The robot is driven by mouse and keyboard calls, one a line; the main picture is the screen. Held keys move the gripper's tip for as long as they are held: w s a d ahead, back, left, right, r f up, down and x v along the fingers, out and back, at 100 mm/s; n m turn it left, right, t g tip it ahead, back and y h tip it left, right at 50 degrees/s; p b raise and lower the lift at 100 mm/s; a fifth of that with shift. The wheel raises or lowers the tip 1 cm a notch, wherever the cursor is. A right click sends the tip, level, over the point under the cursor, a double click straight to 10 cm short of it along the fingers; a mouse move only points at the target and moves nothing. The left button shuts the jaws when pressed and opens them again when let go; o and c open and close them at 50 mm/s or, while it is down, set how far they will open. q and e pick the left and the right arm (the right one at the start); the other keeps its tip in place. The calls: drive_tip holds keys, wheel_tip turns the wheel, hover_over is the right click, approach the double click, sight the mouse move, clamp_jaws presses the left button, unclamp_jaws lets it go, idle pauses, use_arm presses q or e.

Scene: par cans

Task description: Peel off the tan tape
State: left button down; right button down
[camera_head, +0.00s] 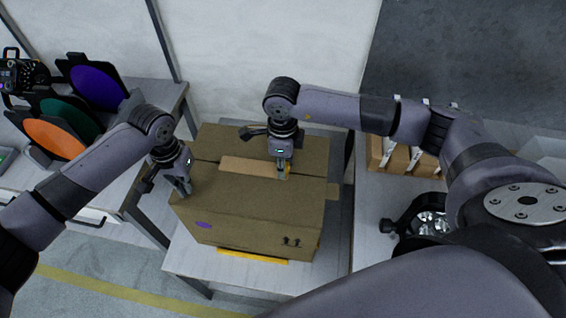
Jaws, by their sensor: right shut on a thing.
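A brown cardboard box (250,205) stands closed on a small white table. My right gripper (284,175) points down at the strip and is shut on the tan tape; the fingertips hide the exact contact. My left gripper (185,190) is at the box's upper left edge, close to or touching it. Its fingers are too small to tell whether they are open.
The white table (190,262) has a little bare top around the box. A left bench (170,95) holds purple, green and orange filter frames (95,85). A right bench (375,225) holds an open carton (378,155) and a black lamp (425,218).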

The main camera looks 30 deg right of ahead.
use_arm(q)
drive_tip(key=shift+f, duration=0.35)
use_arm(e)
drive_tip(key=shift+w+r, duration=0.1)
drive_tip(key=shift+r, duration=0.05)
wheel_tip(320, 180, up, 7)
idle(1.0)
use_arm(q)
drive_tip(key=shift+r, duration=3.55)
use_arm(e)
drive_tip(key=shift+f, duration=0.2)
